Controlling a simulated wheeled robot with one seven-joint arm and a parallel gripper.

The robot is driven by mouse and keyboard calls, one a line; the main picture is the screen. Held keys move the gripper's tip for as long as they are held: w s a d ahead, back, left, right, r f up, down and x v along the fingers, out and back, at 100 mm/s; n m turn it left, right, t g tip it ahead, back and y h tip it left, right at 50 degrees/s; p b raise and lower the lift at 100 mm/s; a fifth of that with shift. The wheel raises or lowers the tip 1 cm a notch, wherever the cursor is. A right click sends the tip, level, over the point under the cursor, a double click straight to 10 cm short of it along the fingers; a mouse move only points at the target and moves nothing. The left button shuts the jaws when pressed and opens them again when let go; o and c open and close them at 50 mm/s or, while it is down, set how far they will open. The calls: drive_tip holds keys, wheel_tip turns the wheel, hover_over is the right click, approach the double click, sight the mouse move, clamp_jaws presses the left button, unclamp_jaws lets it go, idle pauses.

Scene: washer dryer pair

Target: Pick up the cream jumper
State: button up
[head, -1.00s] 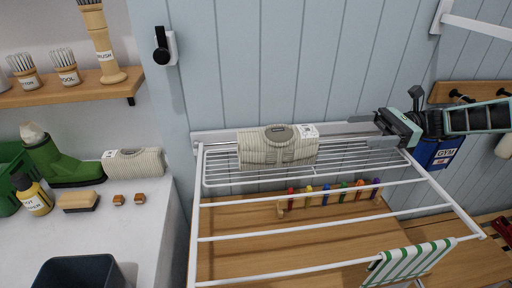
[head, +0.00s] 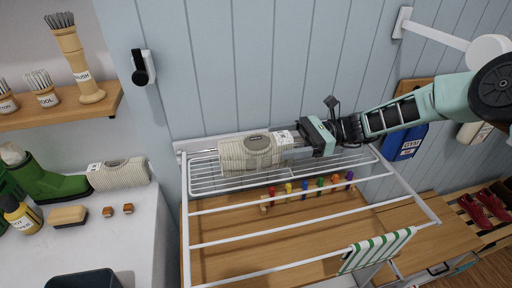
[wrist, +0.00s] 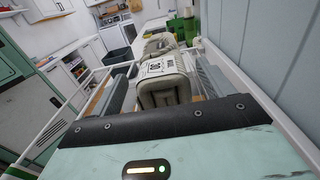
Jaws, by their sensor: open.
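A cream ribbed jumper (head: 250,152) with a dark neck opening and a white tag lies folded over the back of the white drying rack (head: 280,205). My gripper (head: 298,143) is at the jumper's right end, level with it. In the wrist view the open fingers (wrist: 162,88) stand on either side of the jumper's near end (wrist: 165,85), where the tag shows. Gaps show beside the cloth, so the jaws are not closed on it. The jumper's far end is partly hidden in the wrist view.
A similar cream ribbed bundle (head: 118,174) lies on the counter at left, beside a green boot (head: 50,182). A striped cloth (head: 377,250) hangs on the rack's front. The panelled wall (head: 240,70) is close behind the rack. Coloured pegs (head: 305,188) stand below.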

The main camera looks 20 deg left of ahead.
sight(271, 142)
drive_tip(key=shift+p+x, duration=0.9)
drive_tip(key=shift+x, duration=1)
drive_tip(key=shift+w+f, duration=0.1)
drive_tip(key=shift+f, duration=0.05)
drive_tip(key=c, duration=1.3)
drive_tip(key=shift+c, duration=0.3)
